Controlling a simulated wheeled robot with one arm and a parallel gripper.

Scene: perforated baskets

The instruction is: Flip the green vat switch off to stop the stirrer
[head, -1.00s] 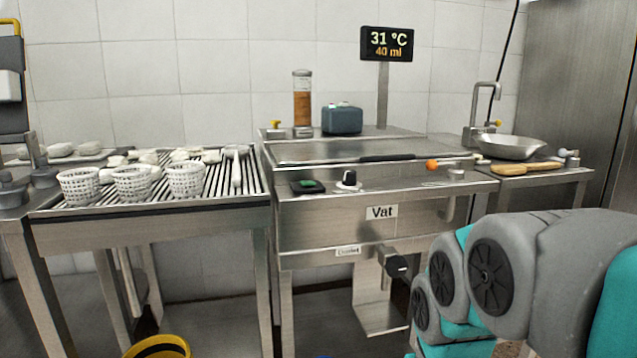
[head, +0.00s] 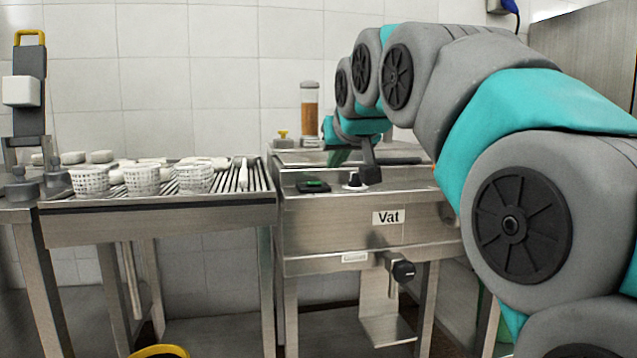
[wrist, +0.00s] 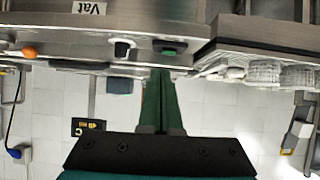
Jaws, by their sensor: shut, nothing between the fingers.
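The green switch (head: 313,186) sits in a black housing on the left of the vat's front panel. It also shows in the wrist view (wrist: 170,47), just past my fingertips. My gripper (wrist: 160,72) is shut and empty, its two dark green fingers together and pointing toward the switch. A gap or contact between fingertips and switch cannot be told. In the head view my arm reaches over the vat (head: 330,225) from the right, and the hand hangs above the panel near the knob. The switch's lever position is too small to read.
A black knob with a white mark (head: 355,181) is right of the switch. A rack with white perforated baskets (head: 142,180) stands left of the vat. A black outlet valve (head: 402,270) sticks out below the vat. An orange ball (wrist: 29,52) shows in the wrist view.

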